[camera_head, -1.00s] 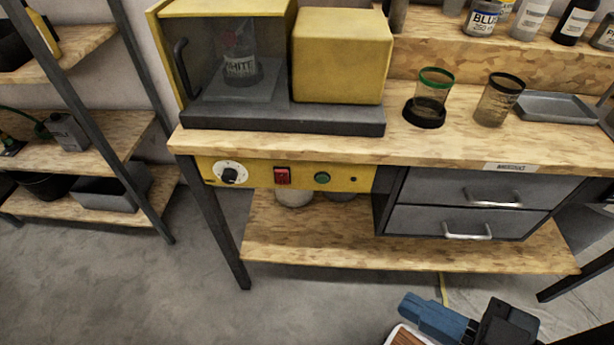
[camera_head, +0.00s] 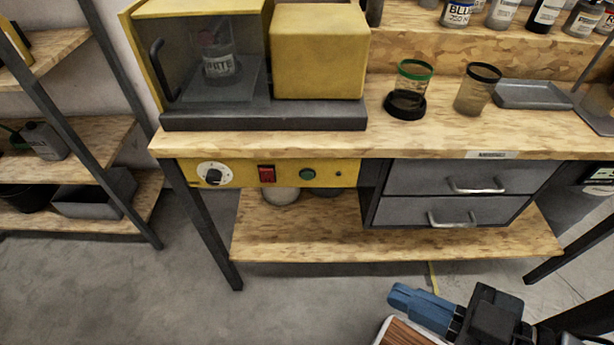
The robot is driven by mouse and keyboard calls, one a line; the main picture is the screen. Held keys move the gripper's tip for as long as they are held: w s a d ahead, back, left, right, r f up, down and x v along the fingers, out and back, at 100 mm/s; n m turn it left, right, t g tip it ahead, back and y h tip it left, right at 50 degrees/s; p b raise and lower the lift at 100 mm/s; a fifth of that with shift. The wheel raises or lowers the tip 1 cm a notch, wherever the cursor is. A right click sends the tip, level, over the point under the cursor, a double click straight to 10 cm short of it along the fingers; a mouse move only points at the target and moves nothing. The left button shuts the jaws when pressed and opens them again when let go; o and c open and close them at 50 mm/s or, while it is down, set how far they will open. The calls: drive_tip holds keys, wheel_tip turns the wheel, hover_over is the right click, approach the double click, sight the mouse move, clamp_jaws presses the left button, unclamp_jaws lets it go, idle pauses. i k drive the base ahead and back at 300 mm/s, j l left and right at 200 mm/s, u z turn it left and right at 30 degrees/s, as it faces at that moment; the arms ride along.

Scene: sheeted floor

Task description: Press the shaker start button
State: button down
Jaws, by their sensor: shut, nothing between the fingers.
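The yellow shaker (camera_head: 318,55) stands on the left of the wooden bench, on a dark base, with a can inside its clear-fronted chamber (camera_head: 218,62). Below the bench top is a yellow control panel (camera_head: 340,172). It carries a white dial with a black knob (camera_head: 213,174), a red switch (camera_head: 266,174) and a round green button (camera_head: 307,174). My gripper (camera_head: 397,296), with blue fingers shut and empty, is low at the bottom right, in front of the bench and apart from the panel. It points left.
Two dark drawers (camera_head: 460,194) with metal handles sit right of the panel. A green-rimmed cup (camera_head: 412,82), a dark-rimmed cup (camera_head: 477,88) and a grey tray (camera_head: 540,94) are on the bench. A shelf rack (camera_head: 90,135) stands left.

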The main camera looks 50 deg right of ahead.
sight(307, 175)
drive_tip(key=z, duration=1.6)
drive_tip(key=k, duration=0.6)
drive_tip(key=z, duration=0.05)
